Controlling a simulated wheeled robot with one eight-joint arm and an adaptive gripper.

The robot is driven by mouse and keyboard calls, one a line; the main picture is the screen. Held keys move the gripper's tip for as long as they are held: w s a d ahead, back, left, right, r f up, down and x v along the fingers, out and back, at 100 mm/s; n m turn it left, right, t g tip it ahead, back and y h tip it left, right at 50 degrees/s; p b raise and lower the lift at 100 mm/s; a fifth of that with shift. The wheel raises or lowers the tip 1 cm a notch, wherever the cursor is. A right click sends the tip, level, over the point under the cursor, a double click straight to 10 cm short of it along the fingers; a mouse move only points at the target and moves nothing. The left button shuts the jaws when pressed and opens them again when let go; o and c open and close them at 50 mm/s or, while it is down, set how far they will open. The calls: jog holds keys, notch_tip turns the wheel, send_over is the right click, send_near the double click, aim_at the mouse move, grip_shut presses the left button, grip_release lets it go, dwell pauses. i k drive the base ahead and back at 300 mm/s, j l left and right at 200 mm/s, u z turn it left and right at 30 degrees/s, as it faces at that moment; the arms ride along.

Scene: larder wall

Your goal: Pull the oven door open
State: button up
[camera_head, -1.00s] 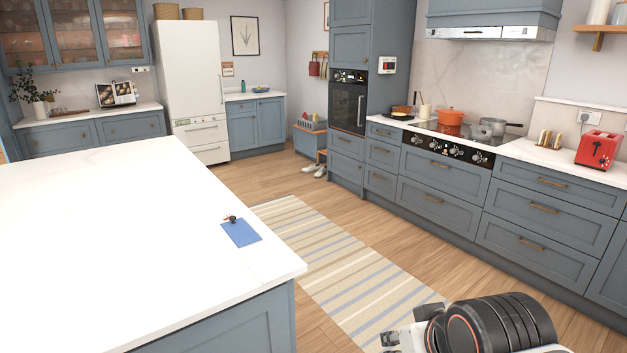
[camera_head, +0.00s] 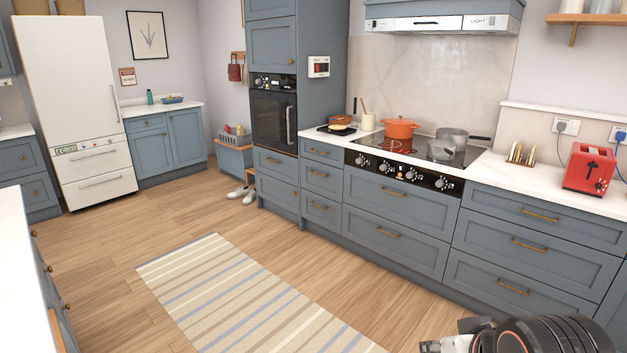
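The oven (camera_head: 273,116) is built into a tall blue-grey cabinet left of the hob, in the middle of the head view. Its black door (camera_head: 270,123) looks shut. A vertical handle (camera_head: 289,125) runs along the door's right side. A control panel with knobs (camera_head: 273,82) sits above the door. Part of my arm shows at the bottom right, far from the oven across the floor. The small grey and black part at its left end may belong to my gripper, but its fingers cannot be made out.
A striped rug (camera_head: 250,296) lies on the wooden floor (camera_head: 110,262). The white-topped island (camera_head: 22,270) is at the left edge. Drawers (camera_head: 396,222) line the right under the hob (camera_head: 420,151). White shoes (camera_head: 240,193) lie by the tall cabinet's left. The floor before the oven is clear.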

aim_at(269, 111)
jog(key=i, duration=2.7)
jog(key=i+l+u, duration=0.15)
jog(key=i+u, duration=0.25)
jog(key=i, duration=0.25)
jog(key=i+l+u, duration=0.4)
jog(key=i, duration=0.2)
jog(key=i+l+u, duration=0.35)
jog(key=i, duration=0.2)
jog(key=i+l+u, duration=0.4)
jog(key=l, duration=0.3)
jog(key=i, duration=0.05)
